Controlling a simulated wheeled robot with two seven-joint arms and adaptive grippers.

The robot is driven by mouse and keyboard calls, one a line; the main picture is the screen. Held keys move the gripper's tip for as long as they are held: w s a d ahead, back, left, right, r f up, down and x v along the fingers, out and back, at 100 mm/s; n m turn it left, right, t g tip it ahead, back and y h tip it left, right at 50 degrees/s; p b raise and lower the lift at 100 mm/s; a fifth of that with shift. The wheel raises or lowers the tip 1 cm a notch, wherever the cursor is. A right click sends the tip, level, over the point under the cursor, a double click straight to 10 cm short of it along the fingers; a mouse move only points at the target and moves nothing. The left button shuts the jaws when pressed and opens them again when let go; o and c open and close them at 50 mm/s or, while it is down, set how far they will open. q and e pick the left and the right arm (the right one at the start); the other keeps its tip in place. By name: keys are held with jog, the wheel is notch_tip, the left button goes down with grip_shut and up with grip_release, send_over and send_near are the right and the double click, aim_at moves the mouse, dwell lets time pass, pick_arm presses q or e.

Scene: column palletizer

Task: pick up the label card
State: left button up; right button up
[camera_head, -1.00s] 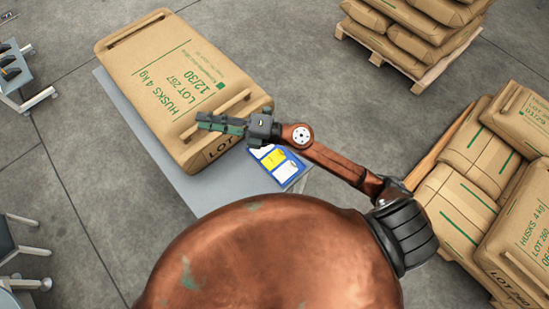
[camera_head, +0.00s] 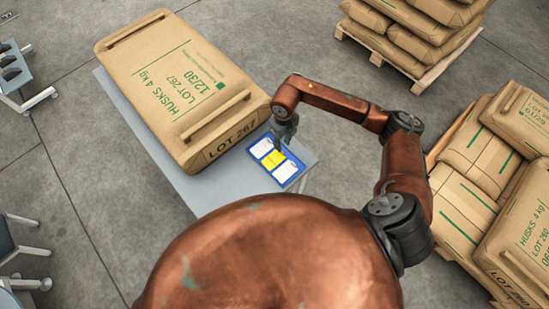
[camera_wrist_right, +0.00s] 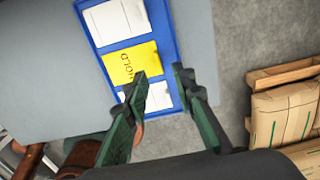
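A blue card holder (camera_head: 296,186) lies on the grey tabletop beside the large sack. It holds a yellow card (camera_head: 272,161) between two white cards, one of them the upper white card (camera_head: 261,148). The wrist view shows the yellow card (camera_wrist_right: 125,63) with printing that appears to read HOLD. I cannot tell which card the task means. My right gripper (camera_head: 279,147) points down over the holder. In the wrist view its fingers (camera_wrist_right: 160,75) are apart with nothing between them, and the left finger overlaps the yellow card and lower white card. My left gripper is out of view.
A large brown sack (camera_head: 180,90) with a raised handle lies on the grey table (camera_head: 215,190), close to the holder. Stacked sacks (camera_head: 470,185) stand on the right, and a pallet (camera_head: 425,75) with more sacks at the back right. Stands show at the left edge.

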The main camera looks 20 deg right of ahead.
aim_at(273, 158)
jog(key=f, duration=0.6)
jog(key=shift+w+a+f, duration=0.15)
jog(key=shift+a, duration=0.05)
grip_shut()
